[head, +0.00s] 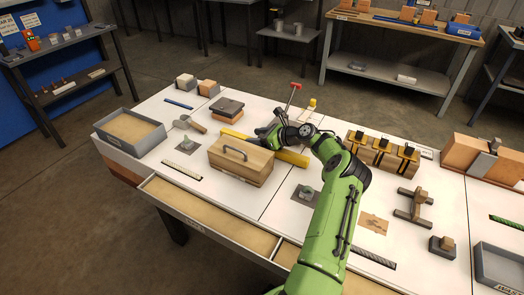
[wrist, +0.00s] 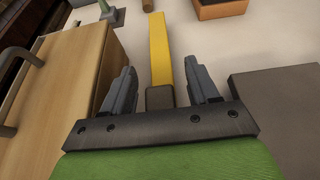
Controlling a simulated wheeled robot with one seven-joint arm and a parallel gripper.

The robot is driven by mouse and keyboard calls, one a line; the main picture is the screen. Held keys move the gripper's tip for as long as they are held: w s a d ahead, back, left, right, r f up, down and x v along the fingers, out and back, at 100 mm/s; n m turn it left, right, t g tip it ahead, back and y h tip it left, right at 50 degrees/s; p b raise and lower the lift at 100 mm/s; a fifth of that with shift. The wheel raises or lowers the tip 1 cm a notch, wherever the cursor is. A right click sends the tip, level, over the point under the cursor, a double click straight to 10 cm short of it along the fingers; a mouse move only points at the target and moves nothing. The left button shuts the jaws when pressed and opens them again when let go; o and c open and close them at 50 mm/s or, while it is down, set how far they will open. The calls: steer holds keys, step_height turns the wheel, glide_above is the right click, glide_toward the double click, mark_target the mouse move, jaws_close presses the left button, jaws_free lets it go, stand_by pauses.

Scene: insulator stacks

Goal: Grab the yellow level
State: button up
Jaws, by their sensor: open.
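The yellow level (head: 293,158) lies on the white table behind the wooden box, and my arm and gripper cover its middle in the head view. In the wrist view the yellow level (wrist: 160,48) runs away from me, with a dark end piece (wrist: 160,97) closest. My gripper (head: 266,131) is over the level. In the wrist view my gripper (wrist: 164,76) is open, with one finger on each side of the level's near end. No contact with the level shows, and I cannot tell the height gap.
A wooden box (head: 238,168) with a handle stands close in front of the level; it fills the left of the wrist view. A dark grey block (wrist: 285,105) is right of my gripper there. A grey tray (head: 157,140) stands at the table's left. Clamped blocks (head: 383,153) stand to the right.

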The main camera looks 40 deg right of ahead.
steer(key=shift+w, duration=0.1)
steer(key=shift+c, duration=0.2)
jaws_close()
steer(key=shift+r, duration=0.1)
